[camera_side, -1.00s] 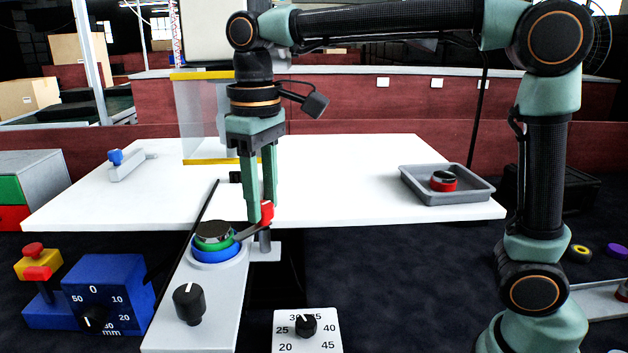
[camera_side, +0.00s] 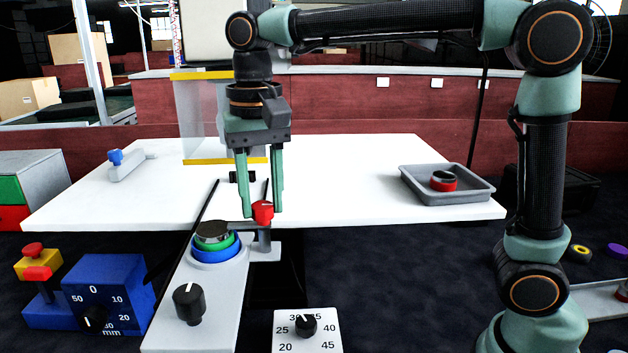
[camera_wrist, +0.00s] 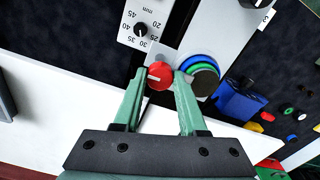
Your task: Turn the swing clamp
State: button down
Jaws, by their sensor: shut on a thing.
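The swing clamp has a red knob (camera_side: 262,212) on a short grey post beside the stack of rings; the knob also shows between my fingertips in the wrist view (camera_wrist: 160,76). My gripper (camera_side: 261,213) points straight down and is shut on the red knob, one finger on each side. A grey arm of the clamp (camera_side: 243,225) lies beside the knob, toward the back of the stack, and is partly hidden by the left finger. The stack has a dark cap (camera_side: 212,231) over green and blue rings.
A light grey rail plate (camera_side: 205,300) carries the stack and a black knob (camera_side: 188,303). A blue dial box (camera_side: 105,290) stands to the left. A white dial plate (camera_side: 306,330) is in front. A grey tray (camera_side: 447,196) holding a red-and-black ring sits right on the white table.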

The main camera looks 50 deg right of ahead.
aim_at(262, 205)
jog(key=shift+m, duration=0.3)
jog(key=shift+r, duration=0.1)
jog(key=shift+c, duration=2.3)
grip_release()
notch_tip(262, 205, up, 12)
